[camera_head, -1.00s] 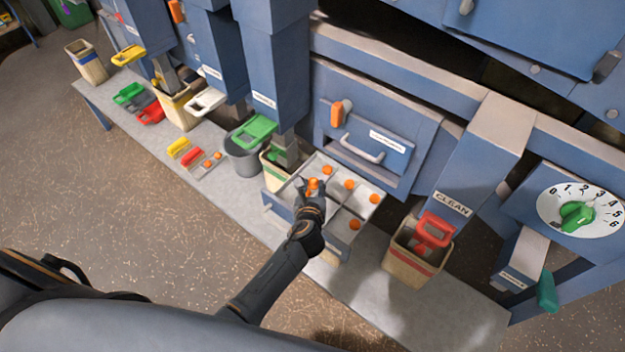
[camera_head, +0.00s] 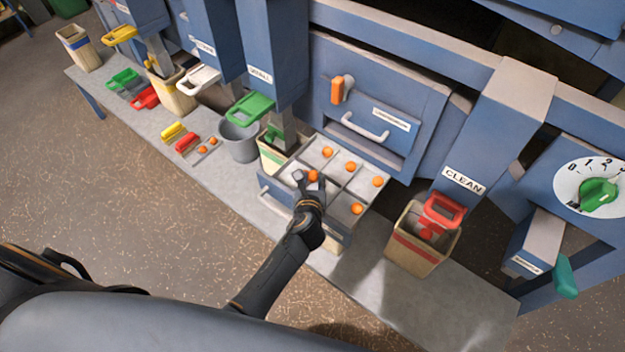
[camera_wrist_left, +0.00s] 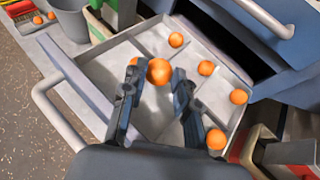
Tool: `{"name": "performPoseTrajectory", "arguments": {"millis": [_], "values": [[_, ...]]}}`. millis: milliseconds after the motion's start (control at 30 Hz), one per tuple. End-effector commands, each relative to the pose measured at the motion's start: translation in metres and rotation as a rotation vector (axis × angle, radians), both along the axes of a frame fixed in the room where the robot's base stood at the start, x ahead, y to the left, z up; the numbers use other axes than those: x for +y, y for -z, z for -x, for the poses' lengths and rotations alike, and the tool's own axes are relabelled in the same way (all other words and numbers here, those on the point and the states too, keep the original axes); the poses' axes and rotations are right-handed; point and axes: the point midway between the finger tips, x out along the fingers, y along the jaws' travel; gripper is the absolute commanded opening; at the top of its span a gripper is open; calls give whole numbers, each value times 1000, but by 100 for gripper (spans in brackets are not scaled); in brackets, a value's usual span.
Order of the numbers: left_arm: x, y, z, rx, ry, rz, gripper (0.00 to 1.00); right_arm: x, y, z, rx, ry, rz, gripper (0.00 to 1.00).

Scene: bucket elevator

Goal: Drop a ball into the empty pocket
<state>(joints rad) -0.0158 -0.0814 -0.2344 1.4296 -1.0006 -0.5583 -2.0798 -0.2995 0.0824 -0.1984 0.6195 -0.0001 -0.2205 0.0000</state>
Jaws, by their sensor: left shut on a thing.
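My left gripper (camera_head: 306,178) is shut on an orange ball (camera_head: 313,176) over the front part of the open drawer tray (camera_head: 272,184). In the left wrist view the ball (camera_wrist_left: 159,71) sits between the two dark fingertips (camera_wrist_left: 155,72). The tray is divided into pockets. Three balls lie along its back row (camera_wrist_left: 175,40), (camera_wrist_left: 206,68), (camera_wrist_left: 238,97), and one lies in the front right pocket (camera_wrist_left: 216,139). The pocket floor (camera_wrist_left: 153,105) below and between the fingers shows no ball. The fingers hide part of the front pockets. My right gripper is not in view.
A beige bin with a red-handled scoop (camera_head: 422,250) stands right of the tray. A beige bin (camera_head: 272,155) and grey bucket (camera_head: 238,140) stand left. The tray's front handle (camera_head: 275,204) sticks out. The blue cabinet (camera_head: 395,85) rises behind.

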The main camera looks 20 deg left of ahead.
Motion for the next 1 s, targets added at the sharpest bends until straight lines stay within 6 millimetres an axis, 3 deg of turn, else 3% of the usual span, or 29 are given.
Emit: {"name": "performPoseTrajectory", "arguments": {"millis": [33, 133, 567, 1000], "values": [[0, 0, 0, 0, 0, 0, 36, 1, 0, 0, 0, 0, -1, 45], [0, 0, 0, 0, 0, 0, 56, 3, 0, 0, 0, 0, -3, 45], [-1, -3, 7, 1, -1, 0, 56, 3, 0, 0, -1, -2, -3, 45], [-20, -39, 81, 1, 0, 3, 56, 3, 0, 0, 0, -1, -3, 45]]}}
